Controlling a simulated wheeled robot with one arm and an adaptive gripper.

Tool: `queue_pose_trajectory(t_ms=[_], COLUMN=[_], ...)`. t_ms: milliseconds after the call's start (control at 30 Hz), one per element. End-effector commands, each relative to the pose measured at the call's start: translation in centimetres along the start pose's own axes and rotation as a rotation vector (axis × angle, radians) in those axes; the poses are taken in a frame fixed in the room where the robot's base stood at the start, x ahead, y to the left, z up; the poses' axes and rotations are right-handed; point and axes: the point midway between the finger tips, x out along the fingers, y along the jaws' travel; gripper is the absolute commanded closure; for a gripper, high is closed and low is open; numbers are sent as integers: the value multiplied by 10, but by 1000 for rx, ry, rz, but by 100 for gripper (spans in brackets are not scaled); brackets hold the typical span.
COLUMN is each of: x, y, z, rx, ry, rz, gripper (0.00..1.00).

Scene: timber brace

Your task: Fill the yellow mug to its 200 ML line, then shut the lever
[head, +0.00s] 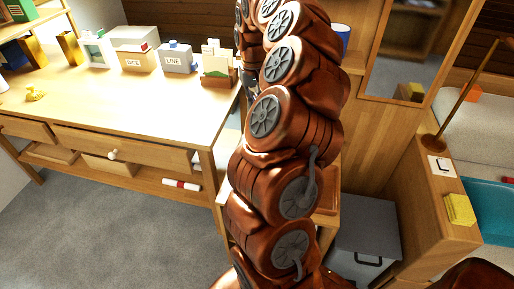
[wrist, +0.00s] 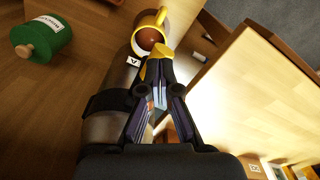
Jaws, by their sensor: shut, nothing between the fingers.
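In the wrist view the yellow mug (wrist: 136,42) is near the top centre, its handle towards the top right. Brown shows inside its rim; the level and the 200 ML line cannot be read. My gripper (wrist: 160,75) is shut and empty, its fingers pointing towards the mug. A yellow piece (wrist: 157,58) shows right at the fingertips; I cannot tell whether it is the lever or whether they touch. A metal cylinder (wrist: 105,128) with a dark band stands left of the fingers. In the head view my arm hides the gripper, and I see no yellow mug.
A green labelled container (wrist: 43,38) with a wooden knob lies left in the wrist view. In the head view, a workbench (head: 130,105) with several boxes stands left, and a grey bin (head: 362,235) right. Grey floor (head: 110,225) is clear.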

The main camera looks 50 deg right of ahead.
Motion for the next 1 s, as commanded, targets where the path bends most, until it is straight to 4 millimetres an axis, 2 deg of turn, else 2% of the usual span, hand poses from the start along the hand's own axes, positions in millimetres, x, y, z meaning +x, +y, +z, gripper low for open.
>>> queue_pose_trajectory(t_ms=[700,1000], x=[-59,-64], y=[0,0], z=[0,0], rx=[0,0], ry=[1,-1], rz=[2,0], gripper=[100,100])
